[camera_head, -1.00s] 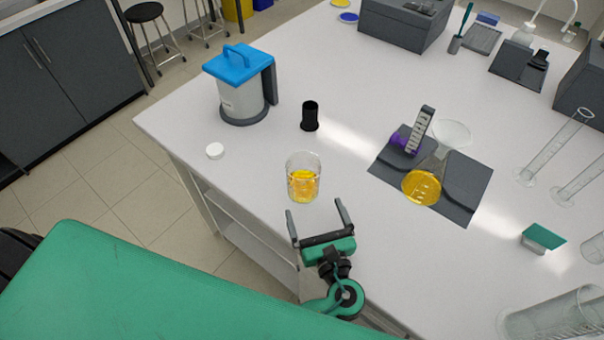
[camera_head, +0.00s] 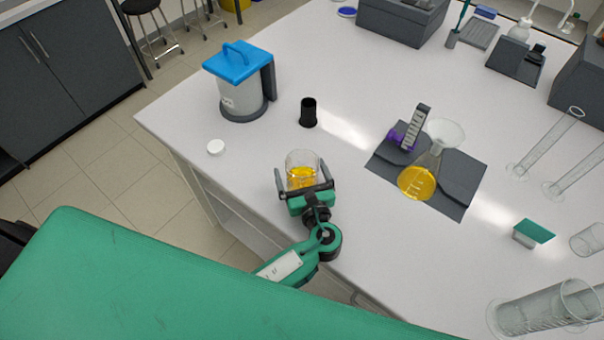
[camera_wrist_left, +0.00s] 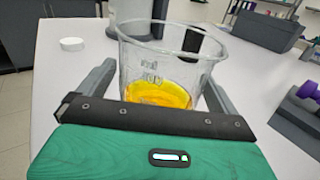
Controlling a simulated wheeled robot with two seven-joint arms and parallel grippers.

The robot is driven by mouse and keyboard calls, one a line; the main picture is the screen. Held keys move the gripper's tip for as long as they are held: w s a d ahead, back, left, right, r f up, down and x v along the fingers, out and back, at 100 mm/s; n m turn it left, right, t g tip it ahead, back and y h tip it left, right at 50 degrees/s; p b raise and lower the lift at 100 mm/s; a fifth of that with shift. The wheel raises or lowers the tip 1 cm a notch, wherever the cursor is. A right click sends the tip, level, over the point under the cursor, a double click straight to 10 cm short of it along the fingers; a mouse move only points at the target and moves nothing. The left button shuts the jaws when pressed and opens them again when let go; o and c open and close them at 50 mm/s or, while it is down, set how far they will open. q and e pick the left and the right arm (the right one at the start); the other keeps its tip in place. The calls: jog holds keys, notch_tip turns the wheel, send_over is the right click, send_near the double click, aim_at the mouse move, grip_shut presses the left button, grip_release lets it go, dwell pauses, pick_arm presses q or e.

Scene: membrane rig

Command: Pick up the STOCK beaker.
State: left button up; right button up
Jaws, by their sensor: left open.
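A clear glass beaker (camera_head: 302,172) with yellow liquid stands upright on the white bench near its front-left edge. No STOCK label can be read on it; only printed marks show in the left wrist view (camera_wrist_left: 168,65). My left gripper (camera_head: 305,175) is open, with one finger on each side of the beaker. In the left wrist view, its fingers (camera_wrist_left: 155,92) reach along both sides of the glass, and the palm bar hides the beaker's base. Whether the fingers touch the glass cannot be told. My right gripper is not in view.
A white cap (camera_head: 216,147), a black cylinder (camera_head: 308,113) and a blue-lidded container (camera_head: 240,92) stand beyond the beaker. A flask with yellow liquid (camera_head: 419,180) and a funnel stands to the right on a dark mat (camera_head: 455,205). Bench between is clear.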

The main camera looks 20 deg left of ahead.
pick_arm(q)
jog(key=c, duration=1.3)
jog(key=shift+r, duration=0.15)
